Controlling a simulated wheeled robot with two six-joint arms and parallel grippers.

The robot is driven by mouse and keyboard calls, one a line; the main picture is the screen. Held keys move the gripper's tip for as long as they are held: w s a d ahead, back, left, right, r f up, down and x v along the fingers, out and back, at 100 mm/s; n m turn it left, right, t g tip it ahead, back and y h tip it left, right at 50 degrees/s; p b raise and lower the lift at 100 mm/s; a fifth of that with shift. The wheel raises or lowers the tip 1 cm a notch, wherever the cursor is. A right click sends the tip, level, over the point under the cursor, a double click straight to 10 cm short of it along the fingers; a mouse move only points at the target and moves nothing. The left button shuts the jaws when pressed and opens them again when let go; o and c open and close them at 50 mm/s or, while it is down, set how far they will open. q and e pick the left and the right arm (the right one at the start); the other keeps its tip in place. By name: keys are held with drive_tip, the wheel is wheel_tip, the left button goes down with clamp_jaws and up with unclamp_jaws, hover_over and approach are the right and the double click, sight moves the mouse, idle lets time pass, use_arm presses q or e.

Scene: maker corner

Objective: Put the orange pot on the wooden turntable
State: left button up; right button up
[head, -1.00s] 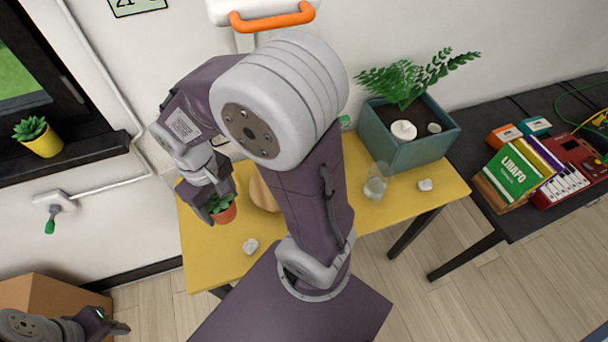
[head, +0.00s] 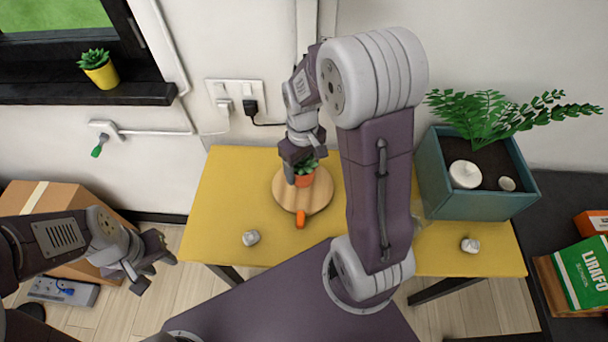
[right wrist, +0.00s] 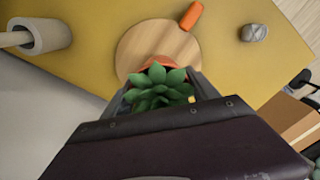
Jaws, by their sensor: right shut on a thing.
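The orange pot (head: 304,181) with a green succulent is held in my right gripper (head: 297,170) over the wooden turntable (head: 318,198). In the right wrist view the succulent (right wrist: 158,88) hides most of the pot (right wrist: 155,64), which sits between the fingers, in front of the round wooden top (right wrist: 160,42). Whether the pot's base touches the wood cannot be told. The pot appears roughly upright, near the turntable's middle. My left gripper (head: 158,270) is empty and open at the lower left, away from the table.
An orange cylindrical piece (head: 300,219) is at the turntable's front edge. A pale lump (head: 251,238) lies on the yellow table (head: 225,205), another (head: 470,245) at right. A teal planter (head: 470,200) stands at right.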

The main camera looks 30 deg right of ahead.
sight(303, 174)
drive_tip(key=shift+w+d+f, duration=0.15)
drive_tip(key=shift+w+f, duration=0.05)
drive_tip(key=shift+w, duration=0.1)
wheel_tip(303, 174, down, 4)
drive_tip(key=shift+s+r+b, duration=0.1)
drive_tip(key=shift+r+b, duration=0.1)
drive_tip(key=shift+b, duration=0.1)
drive_tip(key=shift+f, duration=0.25)
